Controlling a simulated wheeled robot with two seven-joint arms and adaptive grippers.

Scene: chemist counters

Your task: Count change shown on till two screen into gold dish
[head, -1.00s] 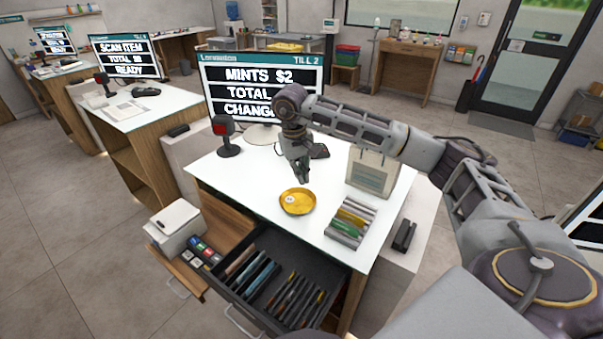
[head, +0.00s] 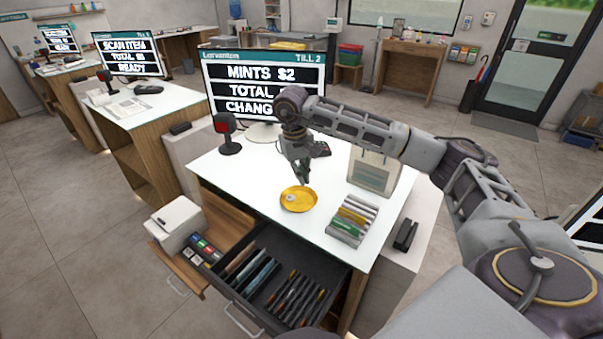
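The till two screen (head: 263,88) reads "MINTS $2", "TOTAL" and "CHANG"; my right arm hides the end of the lower lines, so the amounts do not show. The gold dish (head: 298,201) sits on the white counter with a small pale round thing in it, likely a coin. My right gripper (head: 304,182) points down just above the dish's back edge. Its fingers are small here and I cannot tell whether they are open or hold anything. The open cash drawer (head: 270,262) below the counter front holds several notes and dark slots. My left gripper is not in view.
A white printer (head: 177,224) sits on a lower pull-out at left. The counter left of the dish is clear.

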